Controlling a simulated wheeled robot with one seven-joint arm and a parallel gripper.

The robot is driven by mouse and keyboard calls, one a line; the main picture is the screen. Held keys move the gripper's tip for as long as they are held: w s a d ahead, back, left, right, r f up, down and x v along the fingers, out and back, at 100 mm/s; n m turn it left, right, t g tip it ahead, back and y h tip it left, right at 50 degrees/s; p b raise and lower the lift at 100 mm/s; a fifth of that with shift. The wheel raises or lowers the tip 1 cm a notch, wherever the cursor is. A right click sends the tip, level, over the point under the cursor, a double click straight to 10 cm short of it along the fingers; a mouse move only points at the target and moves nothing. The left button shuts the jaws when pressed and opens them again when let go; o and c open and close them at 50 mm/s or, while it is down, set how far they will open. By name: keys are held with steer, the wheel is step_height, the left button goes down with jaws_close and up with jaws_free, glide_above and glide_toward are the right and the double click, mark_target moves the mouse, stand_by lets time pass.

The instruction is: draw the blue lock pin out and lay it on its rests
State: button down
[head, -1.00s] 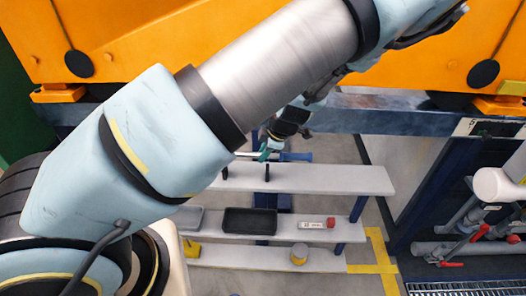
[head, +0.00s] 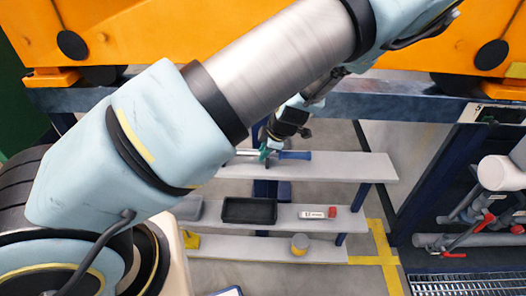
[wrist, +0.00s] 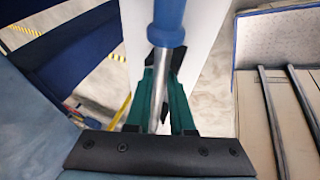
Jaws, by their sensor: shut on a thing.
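The lock pin has a blue handle (head: 295,155) and a bare metal shaft (wrist: 160,84). My gripper (head: 266,151) is shut on the shaft near the handle; its green fingers (wrist: 162,92) lie either side of the shaft in the wrist view. The pin lies roughly level along the upper white shelf (head: 345,167). A dark rest (wrist: 176,60) shows just behind the shaft in the wrist view. Whether the shaft touches it I cannot tell. The other rest and the shaft's far end are hidden by my arm in the head view.
A lower shelf holds a black tray (head: 249,211) and a small red-ended item (head: 319,213). An orange structure (head: 200,30) hangs above. Pipes with red levers (head: 478,235) are at right.

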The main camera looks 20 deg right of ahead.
steer(key=c, duration=0.7)
jaws_free()
steer(key=b+v, duration=0.1)
steer(key=v, duration=1)
steer(key=w+a+m+g, duration=0.3)
steer(key=a+m+g, duration=0.15)
steer(key=a, duration=1.05)
steer(key=s+a+r+m+h, duration=0.1)
steer(key=a+r+m, duration=0.4)
steer(key=a, duration=0.3)
steer(key=s+a+r+m+t+h, duration=0.1)
steer(key=a+r+m, duration=0.4)
steer(key=a, duration=0.4)
steer(key=shift+r, duration=0.25)
